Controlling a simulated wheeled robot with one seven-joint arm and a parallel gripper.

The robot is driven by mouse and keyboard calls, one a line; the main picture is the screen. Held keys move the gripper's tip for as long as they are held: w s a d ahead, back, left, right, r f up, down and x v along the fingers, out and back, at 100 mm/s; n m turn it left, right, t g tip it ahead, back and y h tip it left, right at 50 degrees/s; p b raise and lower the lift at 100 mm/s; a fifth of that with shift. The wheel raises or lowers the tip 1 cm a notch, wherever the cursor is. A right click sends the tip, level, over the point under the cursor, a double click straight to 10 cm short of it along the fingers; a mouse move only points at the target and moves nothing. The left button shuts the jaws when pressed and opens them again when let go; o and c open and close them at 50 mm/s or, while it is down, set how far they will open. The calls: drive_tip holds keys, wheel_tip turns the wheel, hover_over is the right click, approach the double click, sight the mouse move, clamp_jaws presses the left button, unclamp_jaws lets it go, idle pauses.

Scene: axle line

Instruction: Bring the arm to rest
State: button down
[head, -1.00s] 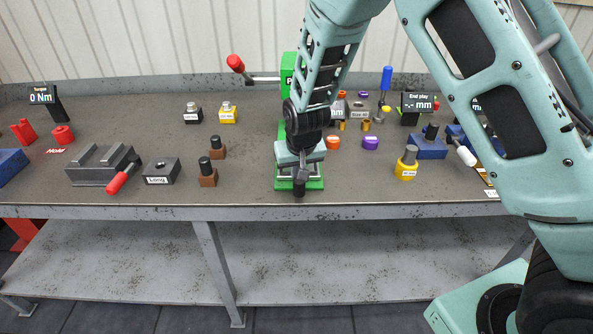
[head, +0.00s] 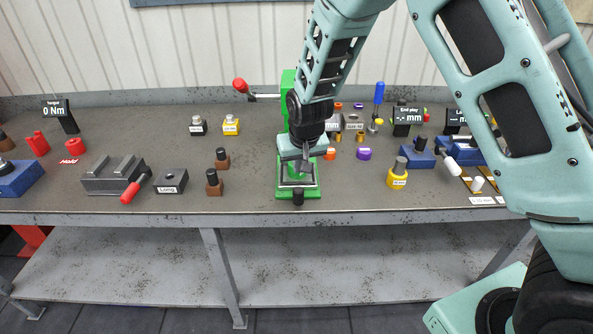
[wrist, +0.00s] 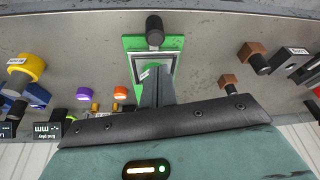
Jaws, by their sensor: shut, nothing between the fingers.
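My arm reaches down from the upper right in the head view. My gripper (head: 303,168) is shut and empty, pointing down over the base of the green press (head: 284,192). In the wrist view my shut fingers (wrist: 157,88) show as a narrow dark pair in front of the green base (wrist: 131,45). From these views I cannot tell the exact gap between fingertips and base. My arm hides much of the press column.
A grey vise (head: 105,180) with a red handle and a block marked Long (head: 171,181) stand left. Two brown blocks with dark pins (head: 214,185) are nearer. A yellow round part (head: 397,178) and blue fixtures (head: 420,157) stand right. The bench front edge (head: 130,217) is clear.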

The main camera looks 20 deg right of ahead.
drive_tip(key=shift+v, duration=0.8)
drive_tip(key=s+a+r+n+g+y+b, duration=0.1)
drive_tip(key=s+a+r+n+b, duration=0.1)
drive_tip(key=s+a, duration=0.35)
drive_tip(key=s+a+r+n+g+y+b, duration=0.1)
drive_tip(key=s+a+r, duration=0.15)
drive_tip(key=s, duration=0.65)
drive_tip(key=s+n+g+h+b, duration=0.1)
drive_tip(key=s+n+b, duration=0.2)
drive_tip(key=s, duration=1.7)
drive_tip(key=shift+s+d+r+n+g, duration=0.25)
drive_tip(key=shift+r+n+g, duration=0.2)
drive_tip(key=shift+n, duration=0.75)
